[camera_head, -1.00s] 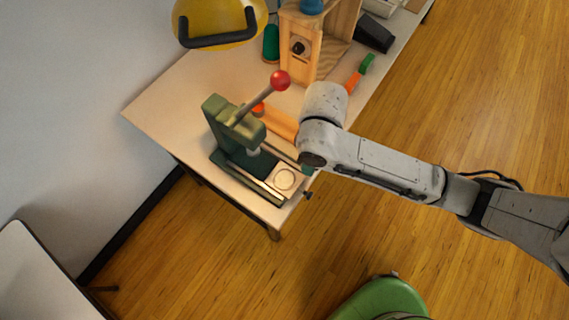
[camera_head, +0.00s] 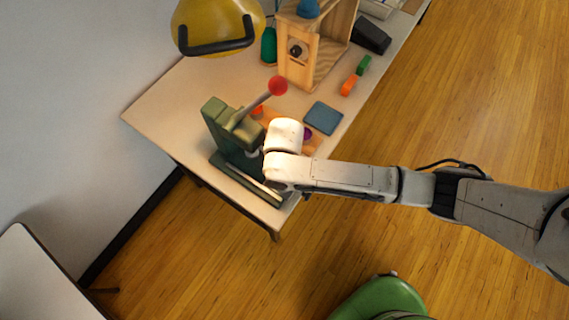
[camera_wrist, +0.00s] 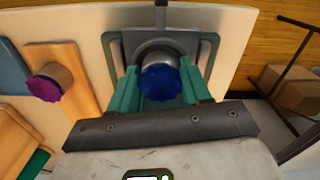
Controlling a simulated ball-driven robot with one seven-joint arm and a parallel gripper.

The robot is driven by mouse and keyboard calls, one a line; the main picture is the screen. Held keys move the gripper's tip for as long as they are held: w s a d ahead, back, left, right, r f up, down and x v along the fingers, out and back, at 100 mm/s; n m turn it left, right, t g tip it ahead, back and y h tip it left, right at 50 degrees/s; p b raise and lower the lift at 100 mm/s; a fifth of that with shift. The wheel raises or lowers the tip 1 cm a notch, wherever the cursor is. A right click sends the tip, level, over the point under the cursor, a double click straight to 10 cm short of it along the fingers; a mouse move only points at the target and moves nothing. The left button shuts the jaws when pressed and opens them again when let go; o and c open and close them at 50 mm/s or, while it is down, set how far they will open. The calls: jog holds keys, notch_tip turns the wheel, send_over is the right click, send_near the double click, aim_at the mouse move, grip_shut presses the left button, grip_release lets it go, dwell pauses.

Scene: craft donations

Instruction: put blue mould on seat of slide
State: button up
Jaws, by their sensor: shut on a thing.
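The blue mould (camera_wrist: 162,84), a grey cylinder with a scalloped blue top, sits between the green fingers of my gripper (camera_wrist: 160,78) in the wrist view. My gripper is shut on it. The slide (camera_wrist: 112,48) of the green press lies directly beneath, framing the mould. The mould covers the seat, so I cannot tell whether they touch. In the head view, the green press (camera_head: 217,122) stands at the table's near end with its red-knobbed lever (camera_head: 278,86) raised. My arm hides the mould, the seat and most of the slide there.
A purple mould (camera_wrist: 45,86) stands on a wooden tray (camera_wrist: 70,65) beside the slide.

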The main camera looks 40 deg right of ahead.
jog(key=o, duration=1.2)
jog(key=shift+c, duration=0.2)
jog(key=shift+r, duration=3.8)
jog(key=s+d+f+m, duration=0.2)
jog(key=s+d, duration=0.6)
jog(key=s+r+m+t, duration=0.1)
jog(key=s+r+m, duration=0.2)
jog(key=s, duration=0.5)
jog(key=shift+s+m, duration=0.25)
jog(key=shift+m, duration=0.55)
jog(key=shift+b, duration=0.3)
